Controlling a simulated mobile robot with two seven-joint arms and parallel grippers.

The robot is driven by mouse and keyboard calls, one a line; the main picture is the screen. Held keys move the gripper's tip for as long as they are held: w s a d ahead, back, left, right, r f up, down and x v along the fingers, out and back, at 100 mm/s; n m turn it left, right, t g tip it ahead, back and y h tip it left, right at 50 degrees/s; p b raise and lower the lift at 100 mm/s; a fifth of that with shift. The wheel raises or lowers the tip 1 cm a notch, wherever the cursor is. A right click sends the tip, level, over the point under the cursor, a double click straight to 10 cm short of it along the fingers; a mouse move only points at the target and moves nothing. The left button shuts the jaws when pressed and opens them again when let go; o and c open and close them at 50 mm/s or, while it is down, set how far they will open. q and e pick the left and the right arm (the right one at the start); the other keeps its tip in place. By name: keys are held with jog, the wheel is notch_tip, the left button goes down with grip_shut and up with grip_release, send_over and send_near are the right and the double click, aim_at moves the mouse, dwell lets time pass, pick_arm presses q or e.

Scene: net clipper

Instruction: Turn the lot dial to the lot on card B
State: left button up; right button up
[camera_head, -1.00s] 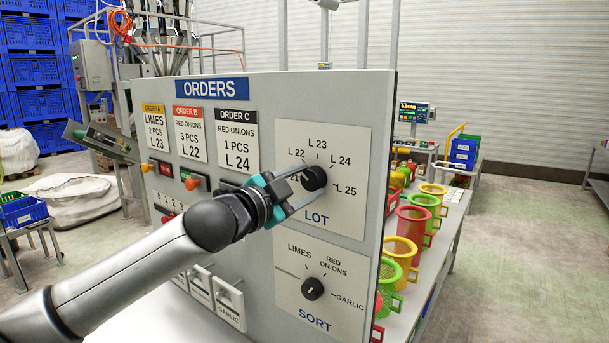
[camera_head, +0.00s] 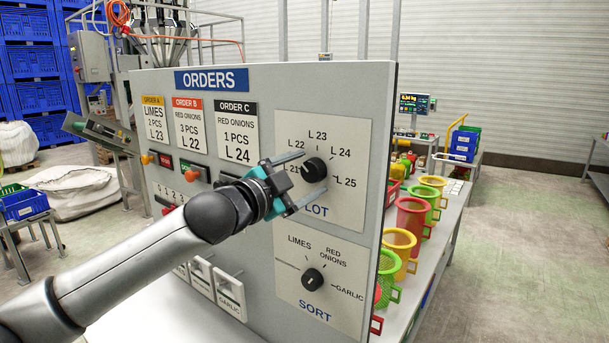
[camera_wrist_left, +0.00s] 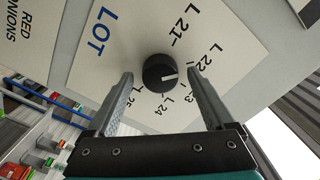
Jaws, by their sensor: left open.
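The lot dial (camera_head: 314,170) is a black round knob on a white plate marked L 21 to L 25. It also shows in the left wrist view (camera_wrist_left: 158,72), where its white pointer line points to the L 22 side. Card B (camera_head: 189,128) has a red header and reads red onions, 3 pcs, L 22. My left gripper (camera_head: 315,173) is open, with one finger on each side of the dial. In the left wrist view my left gripper (camera_wrist_left: 159,76) shows a gap between each finger and the knob. My right gripper is not in view.
The sort dial (camera_head: 313,281) sits below the lot plate on the same grey panel (camera_head: 345,88). Card A (camera_head: 154,120) and card C (camera_head: 238,135) flank card B. Coloured baskets (camera_head: 411,218) stand on a table right of the panel.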

pick_arm(q)
jog(key=shift+s, duration=0.1)
jog(key=b+v, duration=0.4)
jog(key=v, duration=1.1)
